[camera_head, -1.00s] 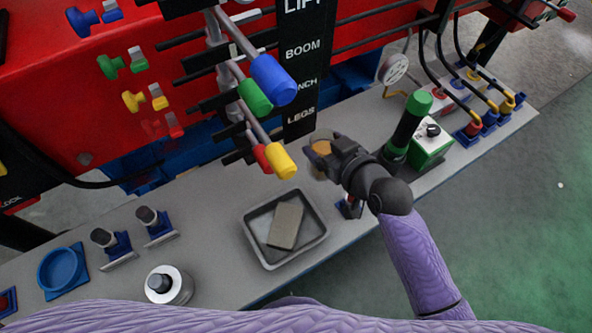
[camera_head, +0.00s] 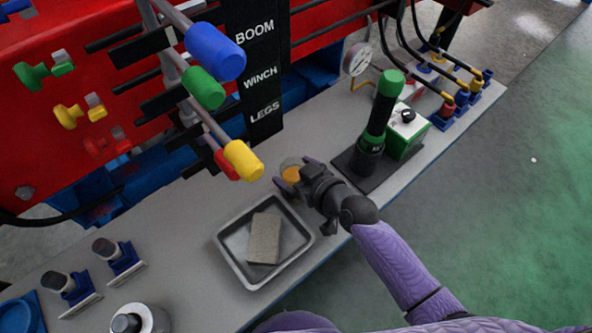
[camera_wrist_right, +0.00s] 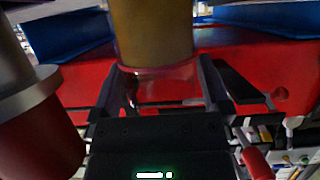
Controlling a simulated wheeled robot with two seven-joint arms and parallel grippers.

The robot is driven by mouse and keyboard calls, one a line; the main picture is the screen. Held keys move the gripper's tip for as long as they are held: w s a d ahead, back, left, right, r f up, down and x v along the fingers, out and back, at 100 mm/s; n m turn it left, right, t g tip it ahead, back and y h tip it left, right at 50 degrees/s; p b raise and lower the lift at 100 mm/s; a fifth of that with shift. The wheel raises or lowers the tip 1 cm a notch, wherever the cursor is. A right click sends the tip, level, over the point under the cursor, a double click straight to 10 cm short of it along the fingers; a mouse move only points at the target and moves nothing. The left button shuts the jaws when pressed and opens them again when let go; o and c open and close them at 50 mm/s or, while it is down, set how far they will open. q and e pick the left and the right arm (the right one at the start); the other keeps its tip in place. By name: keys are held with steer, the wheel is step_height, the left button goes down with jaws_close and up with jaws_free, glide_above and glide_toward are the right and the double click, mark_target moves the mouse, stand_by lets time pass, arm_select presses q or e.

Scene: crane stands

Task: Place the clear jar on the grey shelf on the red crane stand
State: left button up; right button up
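The clear jar (camera_head: 291,168), with amber content, is above or on the grey shelf (camera_head: 185,235), between the tray and the lever bank; I cannot tell whether its base touches the shelf. My right gripper (camera_head: 288,178) has its fingers around the jar and appears shut on it. In the right wrist view the jar (camera_wrist_right: 155,40) stands between the two fingers, its top cut off by the frame. The red crane stand (camera_head: 70,110) rises behind the shelf. My left gripper is not in view.
A grey tray (camera_head: 224,240) with a sponge-like block (camera_head: 264,238) lies near the front edge. A dark green-topped cylinder (camera_head: 378,120) and a green-white box (camera_head: 405,132) stand to the right. Colored levers (camera_head: 215,50) overhang the shelf. Free shelf shows left of the tray.

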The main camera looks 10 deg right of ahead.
steer(key=shift+r, duration=0.25)
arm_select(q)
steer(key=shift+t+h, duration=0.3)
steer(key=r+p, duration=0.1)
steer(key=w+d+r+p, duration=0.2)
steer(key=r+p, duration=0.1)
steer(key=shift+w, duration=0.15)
arm_select(e)
steer(key=v, duration=1.2)
steer(key=shift+d+f, duration=0.1)
steer(key=shift+f, duration=0.05)
